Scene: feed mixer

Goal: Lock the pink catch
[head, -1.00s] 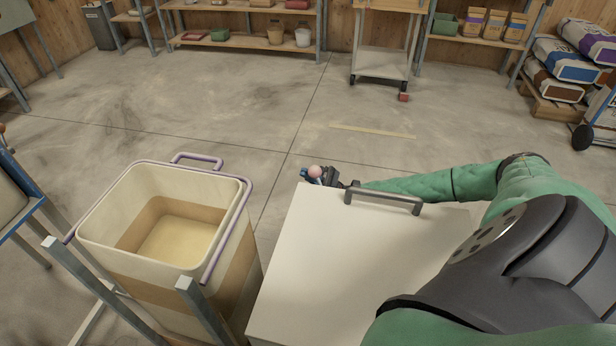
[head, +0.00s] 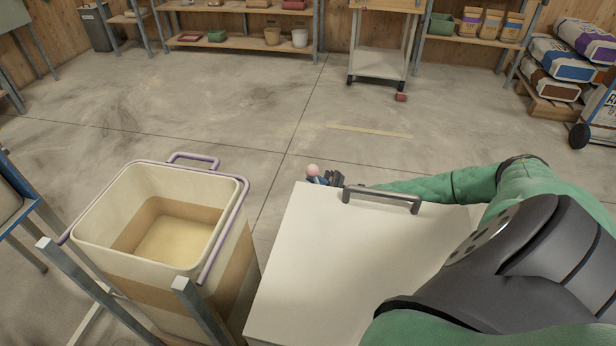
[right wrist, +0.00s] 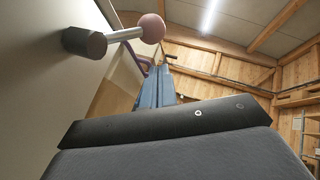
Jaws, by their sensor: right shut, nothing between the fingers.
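The pink catch shows in the right wrist view as a pink ball knob (right wrist: 151,28) on a short metal rod. The rod runs from a dark pivot (right wrist: 85,42) on a white panel and points right, tilted slightly up. In the head view the pink knob (head: 312,170) shows just past the far edge of the white-topped box (head: 350,260); its rod and pivot are hidden there. My right gripper (head: 319,181) is shut and empty beside the knob. Its bluish fingers (right wrist: 155,88) show below the knob in the right wrist view; contact cannot be told. My left gripper is out of view.
A grey bar handle (head: 382,198) stands on the box top near my right forearm. A cream bin (head: 225,255) with purple handles stands left of the box.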

